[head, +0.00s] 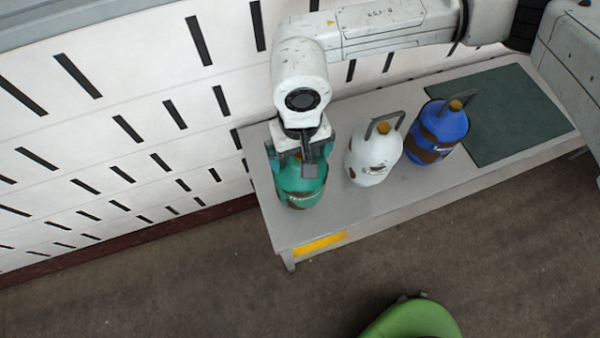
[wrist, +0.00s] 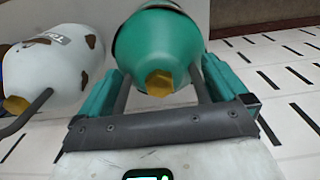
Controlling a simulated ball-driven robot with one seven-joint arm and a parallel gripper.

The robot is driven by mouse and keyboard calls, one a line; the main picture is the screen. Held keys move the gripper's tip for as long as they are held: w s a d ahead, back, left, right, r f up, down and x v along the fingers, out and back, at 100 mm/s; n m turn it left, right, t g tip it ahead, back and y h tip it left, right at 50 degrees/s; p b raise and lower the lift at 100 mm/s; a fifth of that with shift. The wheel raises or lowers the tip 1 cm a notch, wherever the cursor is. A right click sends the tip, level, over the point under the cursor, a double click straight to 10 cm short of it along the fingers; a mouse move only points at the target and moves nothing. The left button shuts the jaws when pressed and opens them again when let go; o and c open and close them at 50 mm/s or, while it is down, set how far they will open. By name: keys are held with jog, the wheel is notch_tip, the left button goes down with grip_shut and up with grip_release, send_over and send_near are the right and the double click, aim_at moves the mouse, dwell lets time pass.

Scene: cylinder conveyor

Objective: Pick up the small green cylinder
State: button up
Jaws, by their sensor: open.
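The small green cylinder (head: 302,190) stands upright at the left end of the grey bench. It has a brown band and, in the wrist view, a yellow valve cap on its green top (wrist: 155,45). My gripper (head: 302,160) is right above and over its top in the head view, hiding part of it. In the wrist view my gripper (wrist: 158,85) is open, with one teal finger on each side of the cylinder's neck. I cannot tell whether the fingers touch it.
A white cylinder (head: 372,160) stands just right of the green one, and a blue cylinder (head: 440,128) beyond it. A dark green mat (head: 510,110) lies at the bench's right. The slotted wall (head: 130,130) is close behind. A green rounded object (head: 415,320) is on the floor.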

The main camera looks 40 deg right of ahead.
jog(key=shift+c, duration=0.5)
jog(key=c, duration=1.7)
